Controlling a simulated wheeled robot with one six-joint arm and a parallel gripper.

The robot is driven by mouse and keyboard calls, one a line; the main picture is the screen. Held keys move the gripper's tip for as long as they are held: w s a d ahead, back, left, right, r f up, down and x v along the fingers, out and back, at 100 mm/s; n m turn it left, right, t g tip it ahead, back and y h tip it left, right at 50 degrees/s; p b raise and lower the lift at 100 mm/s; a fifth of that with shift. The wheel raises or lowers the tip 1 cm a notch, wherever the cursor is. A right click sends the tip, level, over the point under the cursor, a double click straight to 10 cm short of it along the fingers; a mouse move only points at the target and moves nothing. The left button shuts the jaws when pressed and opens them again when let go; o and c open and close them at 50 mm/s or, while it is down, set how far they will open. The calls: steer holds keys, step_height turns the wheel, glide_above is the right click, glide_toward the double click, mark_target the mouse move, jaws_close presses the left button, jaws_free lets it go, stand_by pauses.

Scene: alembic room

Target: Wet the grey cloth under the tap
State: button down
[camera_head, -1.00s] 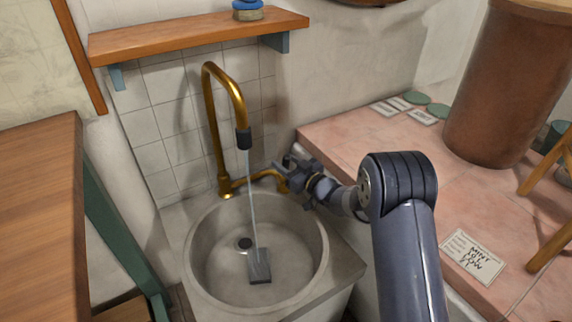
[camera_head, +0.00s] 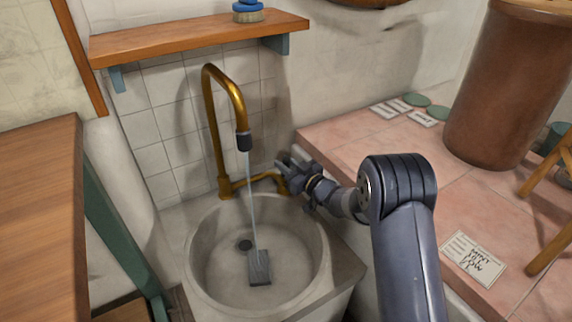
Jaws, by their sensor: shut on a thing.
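The grey cloth (camera_head: 259,268) lies as a small dark rectangle on the floor of the round stone sink (camera_head: 205,285), right of the drain. A thin stream of water (camera_head: 252,205) falls from the dark nozzle of the brass tap (camera_head: 212,115) onto the cloth. My gripper (camera_head: 287,178) is at the sink's back right, beside the pool of the basin and apart from the cloth. It is shut on the brass tap handle (camera_head: 264,176); the fingers partly hide the handle's end.
A wooden shelf (camera_head: 200,38) with a blue-topped brush (camera_head: 248,12) hangs above the tap. A wooden table (camera_head: 35,200) stands left. The pink tiled counter (camera_head: 400,170) at right holds a brown cylinder (camera_head: 505,90), labels and a note card (camera_head: 473,252).

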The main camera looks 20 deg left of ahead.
steer(key=p, duration=0.1)
steer(key=h+p, duration=0.1)
steer(key=p, duration=0.1)
steer(key=shift+w+a+r+g, duration=0.2)
steer(key=shift+a+r+g, duration=0.05)
steer(key=shift+r+g, duration=0.1)
steer(key=shift+w+a+h+p, duration=0.2)
steer(key=shift+h+p, duration=0.1)
steer(key=shift+p, duration=0.8)
steer(key=shift+f+g+h+p, duration=0.25)
steer(key=shift+f+h+p, duration=0.05)
steer(key=shift+p, duration=0.05)
steer(key=c, duration=1.2)
jaws_free()
steer(key=shift+a, duration=0.1)
steer(key=shift+c, duration=0.2)
